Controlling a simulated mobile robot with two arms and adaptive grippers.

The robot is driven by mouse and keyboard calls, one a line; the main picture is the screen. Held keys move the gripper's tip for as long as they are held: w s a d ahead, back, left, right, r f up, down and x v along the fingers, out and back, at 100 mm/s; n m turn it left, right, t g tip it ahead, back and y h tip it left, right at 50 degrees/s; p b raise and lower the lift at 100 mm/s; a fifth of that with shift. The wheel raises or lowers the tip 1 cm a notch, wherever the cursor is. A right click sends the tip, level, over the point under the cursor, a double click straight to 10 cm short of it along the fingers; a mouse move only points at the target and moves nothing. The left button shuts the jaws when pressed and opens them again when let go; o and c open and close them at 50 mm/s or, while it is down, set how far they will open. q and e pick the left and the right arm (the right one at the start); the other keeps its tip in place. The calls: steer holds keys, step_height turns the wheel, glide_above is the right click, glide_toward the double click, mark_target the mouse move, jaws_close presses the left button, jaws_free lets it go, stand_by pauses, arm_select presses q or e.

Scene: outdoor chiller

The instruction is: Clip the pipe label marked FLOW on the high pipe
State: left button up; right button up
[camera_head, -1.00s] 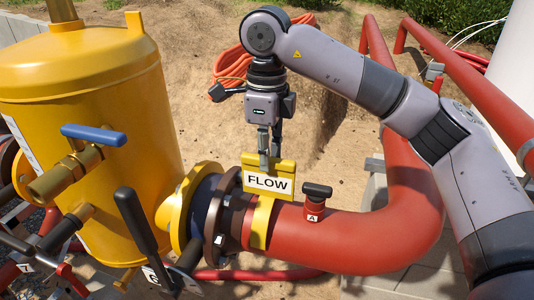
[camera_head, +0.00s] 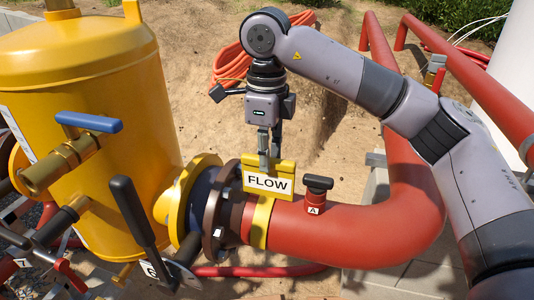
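The yellow pipe label with a white FLOW plate (camera_head: 267,184) is upright at the near end of the red pipe, close to the flange. My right gripper (camera_head: 264,158) is above it, with its fingers shut on the label's top edge. The red pipe (camera_head: 365,228) runs right from the flange and bends away. A yellow band (camera_head: 261,224) shows on the pipe directly below the plate. My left gripper is out of view.
A yellow tank (camera_head: 90,90) with a blue-handled valve (camera_head: 88,122) stands left. A black lever (camera_head: 133,212) rises in front of the flange (camera_head: 222,212). A black-topped valve tagged A (camera_head: 317,190) sits on the pipe right of the label. An orange hose (camera_head: 232,66) lies behind.

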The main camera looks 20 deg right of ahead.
steer(key=o, duration=0.5)
steer(key=shift+o, duration=0.3)
steer(key=o, duration=0.4)
step_height(320, 180, up, 7)
steer(key=p, duration=0.5)
steer(key=shift+r, duration=0.1)
